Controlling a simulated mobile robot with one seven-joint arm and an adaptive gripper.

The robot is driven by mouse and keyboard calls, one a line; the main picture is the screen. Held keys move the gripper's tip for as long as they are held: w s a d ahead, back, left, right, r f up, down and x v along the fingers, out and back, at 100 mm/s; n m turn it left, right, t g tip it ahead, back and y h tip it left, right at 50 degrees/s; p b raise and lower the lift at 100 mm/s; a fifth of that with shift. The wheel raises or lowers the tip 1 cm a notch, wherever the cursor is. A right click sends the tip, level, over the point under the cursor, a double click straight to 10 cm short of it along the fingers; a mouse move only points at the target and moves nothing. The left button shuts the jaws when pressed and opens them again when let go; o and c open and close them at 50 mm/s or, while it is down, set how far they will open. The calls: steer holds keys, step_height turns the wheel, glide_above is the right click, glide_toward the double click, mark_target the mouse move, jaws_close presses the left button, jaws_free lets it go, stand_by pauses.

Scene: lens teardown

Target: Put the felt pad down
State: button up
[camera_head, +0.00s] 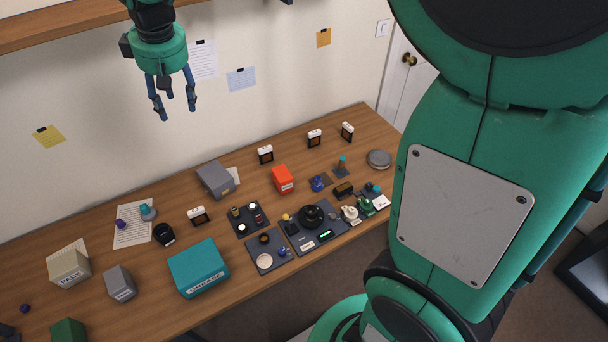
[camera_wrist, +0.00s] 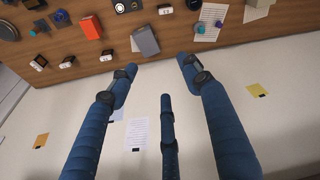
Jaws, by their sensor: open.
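My gripper (camera_head: 177,112) is open and empty, raised high in front of the wall, well above the table. In the wrist view its blue fingers (camera_wrist: 157,64) are spread with nothing between them. I cannot pick out the felt pad for certain. A pale round disc (camera_head: 264,261) lies in a dark tray (camera_head: 256,248) near the table's front edge, but I cannot tell what it is made of. A beige box marked PADS (camera_head: 69,268) stands at the left of the table; its contents are hidden.
The wooden table (camera_head: 150,276) holds a teal box (camera_head: 198,268), a grey box (camera_head: 215,180), an orange box (camera_head: 283,179) and a dark mat (camera_head: 330,233) with lens parts. A shelf (camera_head: 60,22) runs above. The air around my gripper is clear.

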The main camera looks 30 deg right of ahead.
steer(key=s+d+f+m, duration=0.1)
steer(key=s+d, duration=0.4)
steer(key=s, duration=0.6)
steer(key=s+d+m+t, duration=0.1)
steer(key=s+d+m, duration=0.2)
steer(key=s, duration=0.8)
steer(key=s+d+f+m+t, duration=0.1)
steer(key=s+d+m, duration=0.1)
steer(key=s+d, duration=0.5)
steer(key=s, duration=0.4)
steer(key=shift+d+f+h, duration=0.3)
steer(key=shift+f+h, duration=0.05)
steer(key=shift+h, duration=0.05)
steer(key=shift+s, duration=0.1)
step_height(320, 180, down, 5)
steer(key=b, duration=0.5)
steer(key=shift+f, duration=0.1)
steer(key=shift+f, duration=0.1)
step_height(320, 180, down, 12)
steer(key=b, duration=1.2)
stand_by(1.5)
